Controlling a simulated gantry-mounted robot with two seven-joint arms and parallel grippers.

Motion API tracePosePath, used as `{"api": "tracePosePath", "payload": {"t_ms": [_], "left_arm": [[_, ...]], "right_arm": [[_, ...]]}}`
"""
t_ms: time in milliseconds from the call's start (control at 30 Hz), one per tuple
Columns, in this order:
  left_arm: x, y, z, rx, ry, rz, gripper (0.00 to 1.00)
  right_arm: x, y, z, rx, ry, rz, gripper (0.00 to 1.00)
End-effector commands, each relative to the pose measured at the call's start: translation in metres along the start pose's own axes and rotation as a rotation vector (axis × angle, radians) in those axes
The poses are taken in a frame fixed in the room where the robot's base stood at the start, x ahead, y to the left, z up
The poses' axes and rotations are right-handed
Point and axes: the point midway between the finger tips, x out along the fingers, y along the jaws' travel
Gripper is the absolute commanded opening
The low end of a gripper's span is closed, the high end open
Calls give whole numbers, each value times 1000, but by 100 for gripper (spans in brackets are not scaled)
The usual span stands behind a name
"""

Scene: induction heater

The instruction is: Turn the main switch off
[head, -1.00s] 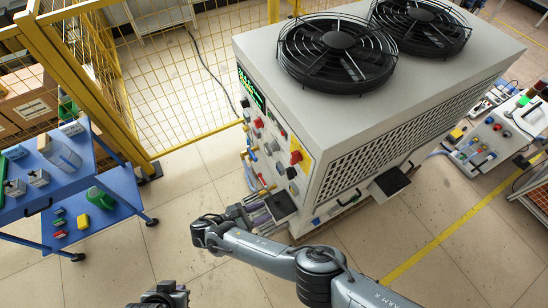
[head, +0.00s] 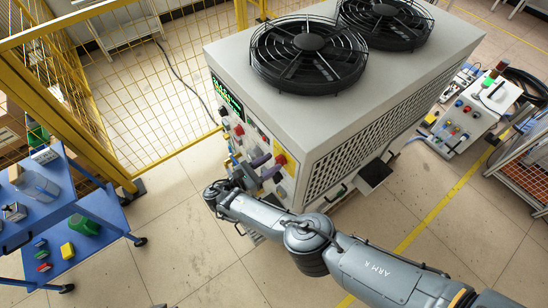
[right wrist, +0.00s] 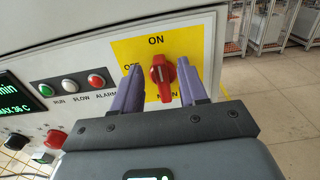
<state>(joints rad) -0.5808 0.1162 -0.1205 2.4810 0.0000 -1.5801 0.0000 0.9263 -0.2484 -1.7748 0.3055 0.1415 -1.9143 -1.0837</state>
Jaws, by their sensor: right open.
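The main switch (right wrist: 162,76) is a red rotary knob on a yellow plate (right wrist: 181,48) on the machine's front panel. In the right wrist view its handle stands about upright, below the upper ON label; a label to its left is partly hidden by a finger. In the head view the red switch (head: 281,159) is at the panel's right end. My right gripper (right wrist: 161,84) is open, its purple fingers on either side of the knob with gaps to it. In the head view my right gripper (head: 264,166) is close to the panel. My left gripper is not clearly in view.
The machine (head: 303,105) carries two top fans. A blue cart (head: 85,225) stands left, a yellow fence (head: 110,70) behind. Floor between cart and machine is clear.

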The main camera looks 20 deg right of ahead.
Motion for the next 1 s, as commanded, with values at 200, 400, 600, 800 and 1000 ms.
{"api": "tracePosePath", "payload": {"t_ms": [200,400,600,800,1000], "left_arm": [[-5,0,-2,-2,0,1,0],[-6,0,-2,-1,0,1,0],[-5,-1,-2,2,-1,-2,0],[-5,-2,-1,7,-2,-6,0],[-5,-3,-1,9,-2,-8,0]], "right_arm": [[19,0,0,0,0,0,43],[22,0,-1,0,1,1,43],[22,0,-1,0,1,1,40],[22,0,-1,0,1,0,9],[23,0,-1,-1,1,0,0]]}}
